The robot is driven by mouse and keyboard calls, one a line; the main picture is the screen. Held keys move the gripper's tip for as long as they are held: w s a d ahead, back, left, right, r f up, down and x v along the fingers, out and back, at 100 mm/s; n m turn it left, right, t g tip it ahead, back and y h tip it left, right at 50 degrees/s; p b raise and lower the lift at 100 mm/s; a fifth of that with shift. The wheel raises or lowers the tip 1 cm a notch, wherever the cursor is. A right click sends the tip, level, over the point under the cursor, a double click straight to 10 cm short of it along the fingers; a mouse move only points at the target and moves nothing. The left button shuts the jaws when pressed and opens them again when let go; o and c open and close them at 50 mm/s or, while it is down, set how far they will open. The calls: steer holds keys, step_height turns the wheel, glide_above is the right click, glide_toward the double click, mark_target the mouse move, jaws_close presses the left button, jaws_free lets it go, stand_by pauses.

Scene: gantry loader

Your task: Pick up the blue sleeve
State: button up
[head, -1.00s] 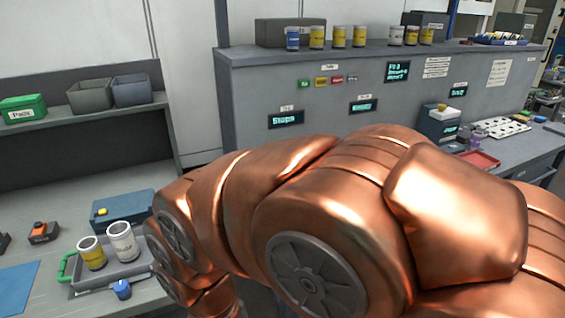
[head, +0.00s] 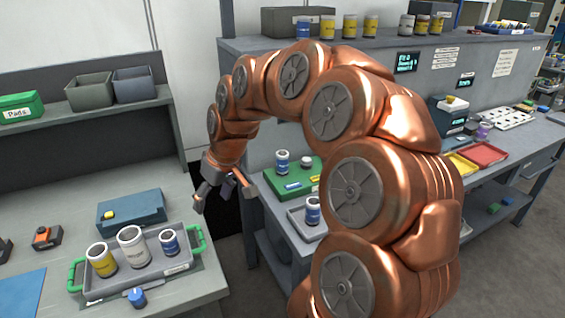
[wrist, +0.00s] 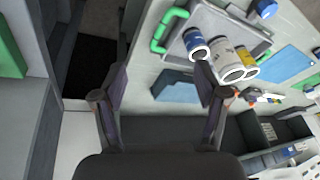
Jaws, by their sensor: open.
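A white sleeve with a blue band (head: 169,243) stands upright at the right end of a grey tray (head: 140,285) with green handles on the left bench. In the tray it stands beside a larger white sleeve (head: 132,248) and a yellow-banded one (head: 102,261). The blue sleeve also shows in the wrist view (wrist: 195,43), near the right finger. My gripper (head: 224,198) is open and empty, above and to the right of the tray, apart from the sleeves. It also shows in the wrist view (wrist: 160,88). More blue-banded sleeves stand on the right bench (head: 282,162) and in another tray (head: 313,210).
A blue box (head: 130,212) with a yellow button stands behind the tray; a blue knob (head: 137,298) is in front. An orange-topped device (head: 46,237) lies to the left. A dark floor gap separates the benches. Shelf bins (head: 90,92) stand above.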

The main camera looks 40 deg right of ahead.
steer(key=w+d+m+t, duration=0.1)
steer(key=w+d, duration=0.2)
steer(key=d, duration=0.4)
steer(key=w+d+t, duration=0.1)
steer(key=w+d, duration=0.3)
steer(key=d, duration=0.4)
steer(key=m+t+h+p, duration=0.1)
steer(key=m+h, duration=0.1)
steer(key=h, duration=0.1)
glide_toward(282, 158)
steer(key=d+x, duration=0.1)
steer(key=x, duration=0.4)
steer(key=shift+d+p+x, duration=0.2)
steer(key=shift+p+x, duration=1.5)
steer(key=shift+x, duration=1.8)
steer(key=shift+w+r, duration=0.15)
steer(key=shift+c, duration=0.4)
jaws_close()
